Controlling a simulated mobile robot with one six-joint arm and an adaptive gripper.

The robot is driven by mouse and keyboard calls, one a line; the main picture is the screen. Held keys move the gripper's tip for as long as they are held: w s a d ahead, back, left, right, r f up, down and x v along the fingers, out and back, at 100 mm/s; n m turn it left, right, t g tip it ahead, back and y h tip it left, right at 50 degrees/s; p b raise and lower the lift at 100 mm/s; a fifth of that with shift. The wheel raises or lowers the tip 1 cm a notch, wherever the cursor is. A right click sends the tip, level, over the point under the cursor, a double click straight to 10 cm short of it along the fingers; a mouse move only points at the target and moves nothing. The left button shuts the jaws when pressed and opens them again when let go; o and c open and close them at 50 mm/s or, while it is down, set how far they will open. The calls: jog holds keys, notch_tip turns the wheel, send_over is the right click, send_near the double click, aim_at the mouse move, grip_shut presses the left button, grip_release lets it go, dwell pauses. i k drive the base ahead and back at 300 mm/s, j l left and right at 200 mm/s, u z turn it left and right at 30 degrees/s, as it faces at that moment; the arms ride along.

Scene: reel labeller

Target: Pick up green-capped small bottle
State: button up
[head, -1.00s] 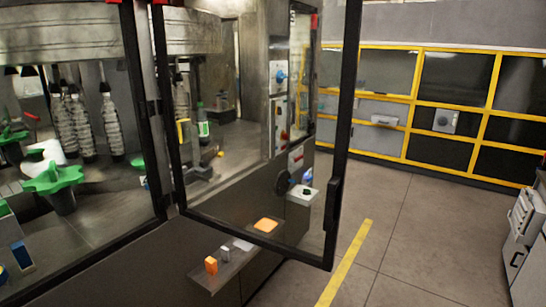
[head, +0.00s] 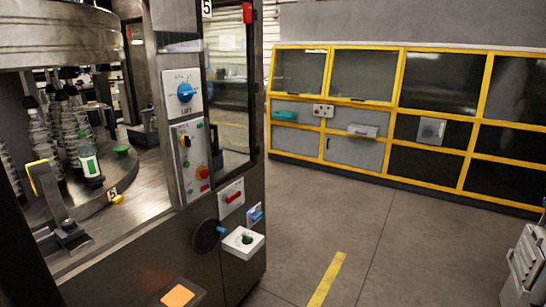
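A small clear bottle (head: 90,166) with a green and white label stands upright on the machine's metal deck (head: 125,190), at the left of the head view. My gripper is not in view.
The control panel (head: 190,155) with blue and red knobs stands right of the deck. Open floor (head: 390,250) lies to the right, before yellow-framed cabinets (head: 395,130).

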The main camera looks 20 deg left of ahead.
aim_at(90, 166)
jog(key=i+j+u, duration=0.25)
jog(key=i+u, duration=0.2)
jog(key=i+j+u, duration=0.1)
jog(key=i+u, duration=0.75)
jog(key=i+l+u, duration=0.2)
jog(key=u, duration=0.2)
jog(key=i+l+u, duration=0.3)
jog(key=i+u, duration=0.15)
